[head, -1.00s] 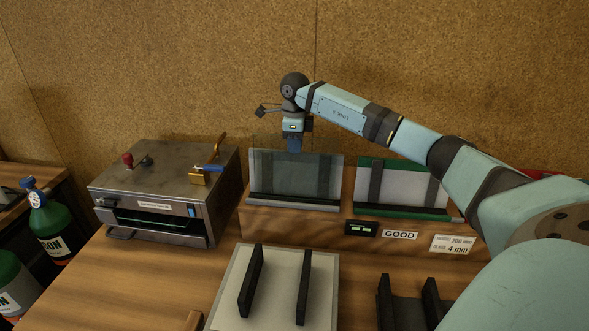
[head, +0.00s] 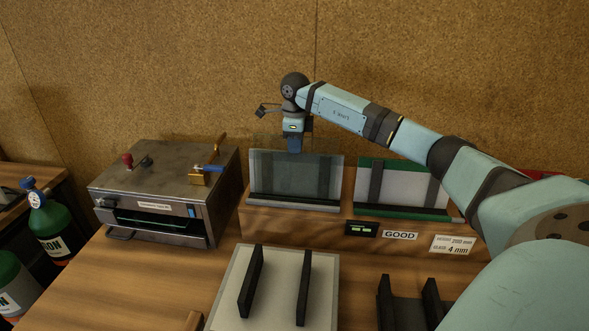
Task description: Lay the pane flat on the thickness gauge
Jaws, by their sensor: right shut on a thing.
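My right gripper (head: 294,149) points down at the top edge of the left grey sloped rest (head: 325,205). It is shut on the pane, a clear sheet that is hard to make out against the grey rest and the cork wall. The pane's outline is too faint to tell whether it touches the rest's bottom ledge. No part here is plainly marked as the thickness gauge. A pale flat plate (head: 277,300) with two upright black bars lies at the front, empty. My left gripper is not in view.
A green-framed sloped rest (head: 404,211) stands right of the grey one, above a small lit display (head: 361,229) and a GOOD label (head: 400,235). A metal oven-like box (head: 165,185) stands left. A dark slotted holder (head: 407,312) is front right, near my arm.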

